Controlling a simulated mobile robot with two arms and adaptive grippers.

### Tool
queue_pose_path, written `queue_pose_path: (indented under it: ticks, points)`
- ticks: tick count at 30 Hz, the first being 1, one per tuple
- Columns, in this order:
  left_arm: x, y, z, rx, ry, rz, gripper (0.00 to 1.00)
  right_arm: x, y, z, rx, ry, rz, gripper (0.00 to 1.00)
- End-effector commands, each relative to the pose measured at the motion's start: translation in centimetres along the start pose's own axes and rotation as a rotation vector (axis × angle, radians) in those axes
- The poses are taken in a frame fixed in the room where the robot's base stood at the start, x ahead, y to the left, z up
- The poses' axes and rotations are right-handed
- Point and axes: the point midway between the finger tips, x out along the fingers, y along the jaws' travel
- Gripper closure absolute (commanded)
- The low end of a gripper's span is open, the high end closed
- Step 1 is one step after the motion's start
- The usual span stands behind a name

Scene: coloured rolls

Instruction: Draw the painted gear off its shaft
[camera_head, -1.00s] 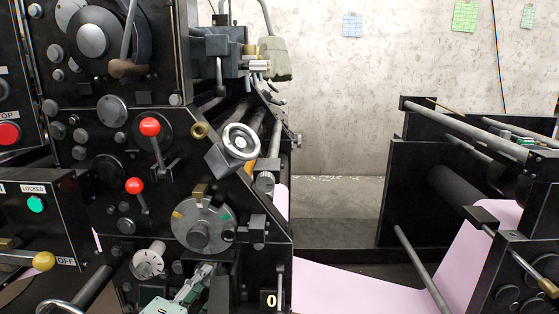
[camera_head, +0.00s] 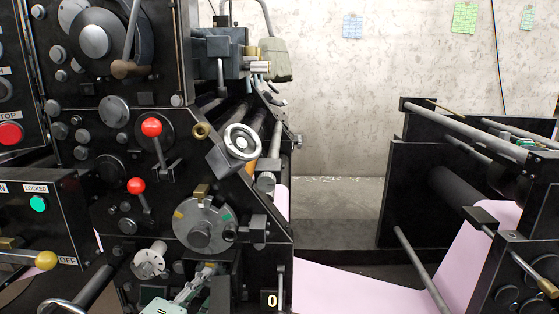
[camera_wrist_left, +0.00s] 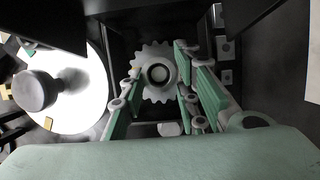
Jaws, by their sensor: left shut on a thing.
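A pale toothed gear (camera_wrist_left: 146,52) with a round hub shows in the left wrist view, face on, inside a dark recess. My left gripper (camera_wrist_left: 158,78) has its green-padded fingers on either side of the gear and is shut on it. In the head view my left gripper (camera_head: 207,270) reaches up from the bottom into the recess below the round dial. The gear is not clearly visible there. The shaft behind the gear is hidden, so I cannot tell how far along it the gear sits. My right gripper is not in view.
A round dial (camera_head: 203,225) with coloured patches sits just above my gripper; in the wrist view the dial (camera_wrist_left: 82,95) is close on the left. A silver perforated disc (camera_head: 149,262) and red-knobbed levers (camera_head: 152,128) stick out nearby. Pink paper (camera_head: 350,291) runs right.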

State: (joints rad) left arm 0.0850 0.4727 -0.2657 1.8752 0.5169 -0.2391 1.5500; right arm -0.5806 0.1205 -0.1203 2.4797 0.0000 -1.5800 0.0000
Motion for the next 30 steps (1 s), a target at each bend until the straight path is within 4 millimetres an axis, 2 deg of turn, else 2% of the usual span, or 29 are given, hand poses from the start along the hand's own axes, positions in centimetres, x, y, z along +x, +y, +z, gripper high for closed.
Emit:
queue_pose_path:
  ticks: [1,30]
  points:
    - [0.23,1.16,-0.1,0.009,0.002,0.026,1.0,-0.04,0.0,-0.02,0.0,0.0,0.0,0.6]
    - [0.16,1.11,0.04,0.009,0.0,0.025,1.0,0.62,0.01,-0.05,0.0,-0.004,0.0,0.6]
